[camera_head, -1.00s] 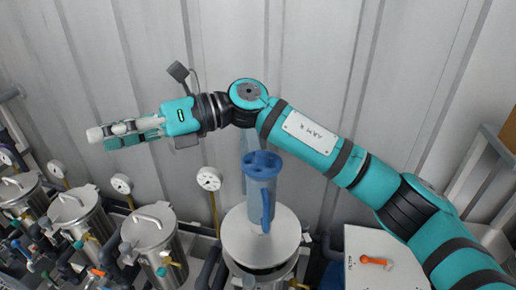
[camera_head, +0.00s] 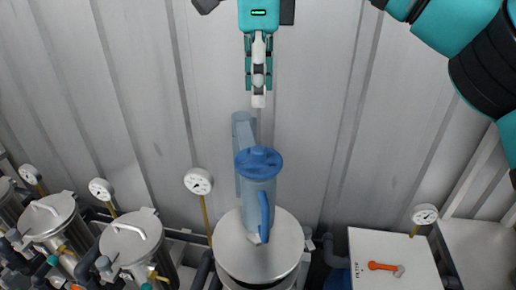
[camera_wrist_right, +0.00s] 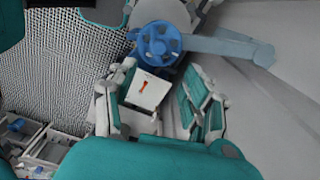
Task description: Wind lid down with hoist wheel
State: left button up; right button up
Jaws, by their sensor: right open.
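The blue hoist wheel (camera_head: 258,163) sits on top of a pale blue hoist column, with a blue handle (camera_head: 265,210) on its side. The round steel lid (camera_head: 232,245) lies below it; I cannot tell if it rests on its vessel or hangs above it. My right gripper (camera_head: 259,100) points down above the wheel, apart from it in the picture. In the right wrist view its fingers (camera_wrist_right: 158,108) are spread and empty, and the wheel (camera_wrist_right: 160,43) shows beyond them. My left gripper is in neither view.
Several steel vessels with handled lids (camera_head: 130,237) stand in a row at left, with pressure gauges (camera_head: 198,182) on stalks. A white box (camera_head: 385,250) with an orange lever (camera_head: 383,266) is at right. A corrugated wall (camera_head: 120,100) rises behind.

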aim_at(259, 149)
notch_tip(259, 149, down, 12)
jog(key=shift+r+p, duration=0.2)
jog(key=shift+p, duration=0.6)
jog(key=shift+c, duration=0.2)
grip_shut()
